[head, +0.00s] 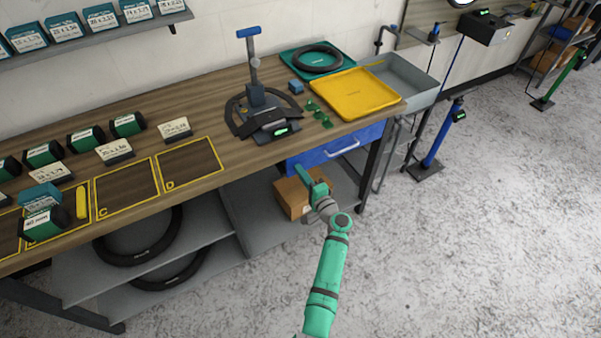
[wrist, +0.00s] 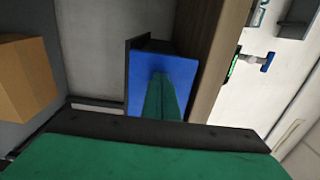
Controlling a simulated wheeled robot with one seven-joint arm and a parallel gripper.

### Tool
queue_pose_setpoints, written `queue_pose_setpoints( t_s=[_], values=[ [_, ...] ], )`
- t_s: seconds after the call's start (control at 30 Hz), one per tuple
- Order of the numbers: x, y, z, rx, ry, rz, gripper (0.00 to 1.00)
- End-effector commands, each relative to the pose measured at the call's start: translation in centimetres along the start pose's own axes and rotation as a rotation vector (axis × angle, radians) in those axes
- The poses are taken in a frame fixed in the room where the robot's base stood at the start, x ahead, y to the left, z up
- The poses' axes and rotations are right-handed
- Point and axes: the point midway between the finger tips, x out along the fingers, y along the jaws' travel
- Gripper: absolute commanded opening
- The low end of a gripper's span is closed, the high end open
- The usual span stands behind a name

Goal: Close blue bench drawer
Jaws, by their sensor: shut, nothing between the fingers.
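The blue bench drawer (head: 315,157) is under the right end of the wooden bench, with a pale bar handle (head: 342,149) on its front. Its front lies close below the bench edge; I cannot tell whether a small gap remains. My green gripper (head: 300,172) is in front of the drawer's lower left part, left of the handle. The fingers are shut and empty. In the wrist view, the gripper (wrist: 160,80) points at the blue drawer face (wrist: 190,72), and its fingers cover part of it. Whether they touch it is not clear. The handle is hidden there.
A cardboard box (head: 289,200) sits on the shelf below the drawer, also seen in the wrist view (wrist: 25,80). A yellow tray (head: 360,92) and a truing stand (head: 255,95) are on the bench. Open floor (head: 470,240) lies to the right.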

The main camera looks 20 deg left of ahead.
Motion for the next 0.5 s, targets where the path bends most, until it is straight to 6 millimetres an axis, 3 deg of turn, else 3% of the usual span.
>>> queue_pose_setpoints(
  t_s=[0.03, 0.17, 0.5],
  values=[
    [0.7, -0.5, 0.0, -0.008, 0.002, -0.002, 0.0],
    [0.0, -0.5, 0.0, -0.007, 0.001, -0.001, 0.0],
    [-6.1, -0.2, -0.3, -0.003, -0.002, -0.002, 0.0]
  ],
)
